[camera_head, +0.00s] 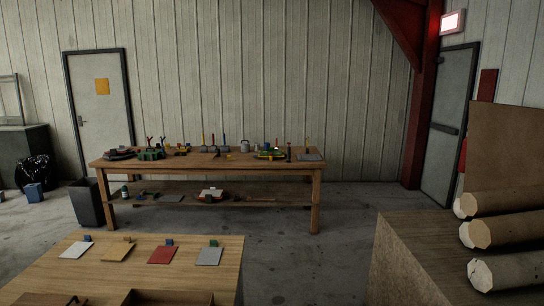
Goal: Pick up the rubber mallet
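A wooden workbench (308,171) stands against the far wall with many small tools and parts on its top. I cannot make out the rubber mallet for certain among them; the things are too small at this distance. A small dark upright thing (289,153) stands near the right end of the bench, but I cannot tell what it is. Neither of my grippers is in view.
A near table (205,283) holds several coloured plates, small blocks and an open wooden box. A wooden crate (400,262) and large rolls (510,235) fill the right. A dark bin (87,203) stands left of the bench. Open concrete floor lies between.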

